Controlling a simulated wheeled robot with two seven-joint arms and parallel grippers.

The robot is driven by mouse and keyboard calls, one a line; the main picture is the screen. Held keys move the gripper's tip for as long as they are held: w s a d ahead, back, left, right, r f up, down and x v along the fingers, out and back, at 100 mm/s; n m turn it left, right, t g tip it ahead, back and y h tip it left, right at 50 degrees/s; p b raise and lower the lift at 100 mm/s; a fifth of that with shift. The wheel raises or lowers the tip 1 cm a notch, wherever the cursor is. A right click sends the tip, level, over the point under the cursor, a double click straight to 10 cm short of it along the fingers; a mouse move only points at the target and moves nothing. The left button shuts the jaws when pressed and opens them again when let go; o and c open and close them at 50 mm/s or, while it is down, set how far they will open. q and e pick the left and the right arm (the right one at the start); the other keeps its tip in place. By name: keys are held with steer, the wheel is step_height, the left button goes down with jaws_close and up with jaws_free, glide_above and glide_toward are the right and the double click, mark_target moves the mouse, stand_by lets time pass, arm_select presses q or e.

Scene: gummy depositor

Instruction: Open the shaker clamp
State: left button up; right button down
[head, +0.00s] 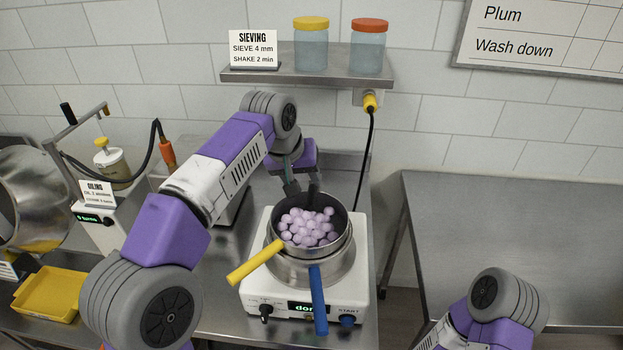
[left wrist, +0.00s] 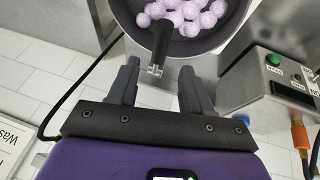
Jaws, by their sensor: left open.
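The shaker (head: 252,290) is a white machine on the steel bench. A dark round sieve (head: 348,240) of pale purple balls sits on it, with a yellow handle (head: 255,262) and a blue handle (head: 318,300) at the front. The black lever of the clamp (head: 314,190) stands at the sieve's back rim; in the left wrist view the lever (left wrist: 161,40) ends in a small metal part. My left gripper (head: 302,186) is open behind the sieve. In the left wrist view its fingers (left wrist: 158,88) are either side of the lever's line, with nothing between them. My right gripper is out of view.
A shelf (head: 300,75) with two lidded jars and a SIEVING sign hangs behind. A black cable (head: 370,150) runs down beside the shaker. The oiling machine (head: 100,225) and yellow tray (head: 50,293) are at left. The right-hand steel table (head: 510,240) is clear.

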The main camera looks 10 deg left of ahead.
mark_target(310, 195)
arm_select(q)
steer(key=x, duration=0.1)
steer(key=b+x, duration=0.1)
steer(key=x, duration=0.3)
steer(key=shift+s+f+b, duration=0.15)
steer(key=shift+f+b, duration=0.15)
steer(key=shift+f, duration=0.05)
steer(key=shift+w+d+f, duration=0.15)
steer(key=shift+w+f, duration=0.2)
steer(key=shift+f, duration=0.3)
steer(key=shift+c, duration=0.5)
jaws_close()
